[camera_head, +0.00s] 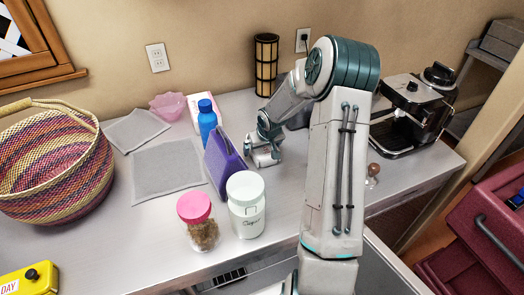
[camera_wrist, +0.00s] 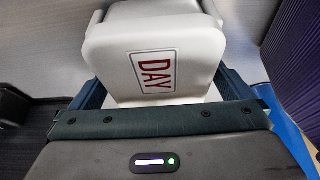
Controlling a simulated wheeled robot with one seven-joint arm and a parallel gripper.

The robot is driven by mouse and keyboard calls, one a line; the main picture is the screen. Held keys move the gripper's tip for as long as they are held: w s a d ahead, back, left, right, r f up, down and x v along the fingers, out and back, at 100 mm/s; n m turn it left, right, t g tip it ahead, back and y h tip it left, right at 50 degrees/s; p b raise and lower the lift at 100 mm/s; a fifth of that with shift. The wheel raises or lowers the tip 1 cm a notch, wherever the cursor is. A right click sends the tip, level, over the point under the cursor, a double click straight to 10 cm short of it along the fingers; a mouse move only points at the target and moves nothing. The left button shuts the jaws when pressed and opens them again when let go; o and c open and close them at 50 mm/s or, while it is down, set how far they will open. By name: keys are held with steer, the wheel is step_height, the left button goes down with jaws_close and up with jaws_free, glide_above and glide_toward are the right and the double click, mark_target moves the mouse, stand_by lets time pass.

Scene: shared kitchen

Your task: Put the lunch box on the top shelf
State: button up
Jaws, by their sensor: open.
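My gripper (camera_head: 264,157) is low over the counter behind a purple upright item (camera_head: 222,160). The case is mostly hidden in the head view. A yellow box (camera_head: 28,280) with a similar label is cut off at the lower left. I cannot tell for sure which is the lunch box. A shelf unit (camera_head: 486,55) stands at the far right, partly out of view.
A blue bottle (camera_head: 207,122), a white canister (camera_head: 246,205) and a pink-lidded jar (camera_head: 199,222) stand near the purple item. A woven basket (camera_head: 50,165) is at left, a coffee machine (camera_head: 412,112) at right. The grey mat (camera_head: 168,168) is bare.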

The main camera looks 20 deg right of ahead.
steer(key=shift+f+b, duration=0.25)
steer(key=shift+b, duration=0.05)
stand_by(0.4)
steer(key=c, duration=1)
steer(key=shift+r, duration=0.2)
steer(key=shift+c, duration=0.2)
steer(key=shift+r+p, duration=0.2)
steer(key=shift+p, duration=0.25)
steer(key=shift+r, duration=0.35)
step_height(320, 180, up, 3)
steer(key=shift+r+b, duration=0.15)
steer(key=shift+b, duration=0.45)
steer(key=s+d+r, duration=0.6)
steer(key=s+d, duration=0.2)
steer(key=shift+d+r+b, duration=0.2)
steer(key=shift+r+b, duration=0.15)
